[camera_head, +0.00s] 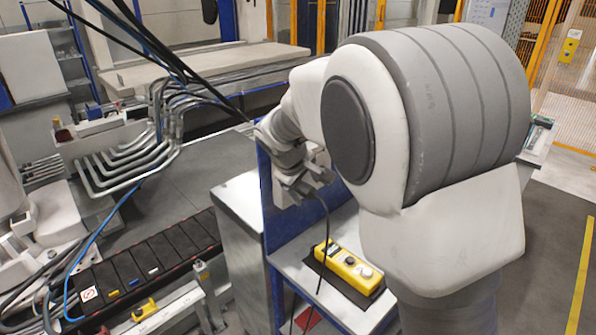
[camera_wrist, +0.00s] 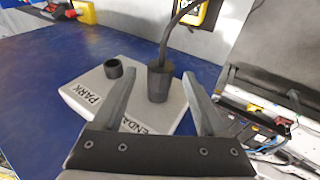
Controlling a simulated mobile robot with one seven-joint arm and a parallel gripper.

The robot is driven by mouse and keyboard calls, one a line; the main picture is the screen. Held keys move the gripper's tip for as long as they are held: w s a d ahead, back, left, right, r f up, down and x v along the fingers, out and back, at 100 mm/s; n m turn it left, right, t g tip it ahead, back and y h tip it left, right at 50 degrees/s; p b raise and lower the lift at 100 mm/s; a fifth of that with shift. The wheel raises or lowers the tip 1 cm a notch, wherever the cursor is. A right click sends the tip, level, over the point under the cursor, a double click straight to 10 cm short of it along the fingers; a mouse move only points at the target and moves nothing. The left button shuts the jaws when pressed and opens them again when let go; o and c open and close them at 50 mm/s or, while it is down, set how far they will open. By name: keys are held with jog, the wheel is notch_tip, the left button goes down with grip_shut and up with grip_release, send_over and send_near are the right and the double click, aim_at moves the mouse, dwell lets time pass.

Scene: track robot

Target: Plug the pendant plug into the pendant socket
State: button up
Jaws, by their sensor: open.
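The black pendant plug (camera_wrist: 158,84), with its black cable (camera_wrist: 170,32) rising from it, stands upright at the PENDANT side of a grey socket block (camera_wrist: 95,78). The pendant socket under it is hidden, so how deep the plug sits cannot be told. An empty black ring socket (camera_wrist: 113,67) shows by the PARK label. My gripper (camera_wrist: 157,77) is open, its fingers on either side of the plug with visible gaps. In the head view my gripper (camera_head: 303,188) is beside the blue panel (camera_head: 266,190); the plug cannot be made out there.
A yellow pendant control box (camera_head: 347,268) lies on the cart shelf (camera_head: 318,286) below my gripper. A black cable (camera_head: 326,222) hangs down near my gripper. Grey bent pipes (camera_head: 125,165) and a black track (camera_head: 140,263) are to the left.

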jog(key=v, duration=1.6)
jog(key=shift+s+r, duration=0.2)
jog(key=shift+r, duration=0.1)
jog(key=s+d+m+y, duration=0.1)
jog(key=s+d+m, duration=0.3)
jog(key=s+d, duration=0.6)
jog(key=s+d+f+m, duration=0.2)
jog(key=s+d+f, duration=0.1)
jog(key=s, duration=0.3)
jog(key=s+d+f+m+y, duration=0.1)
jog(key=s+d+f+m, duration=0.2)
jog(key=s, duration=0.4)
jog(key=shift+d+f+m+y, duration=0.25)
jog(key=shift+d+m+y, duration=0.05)
jog(key=shift+d, duration=0.4)
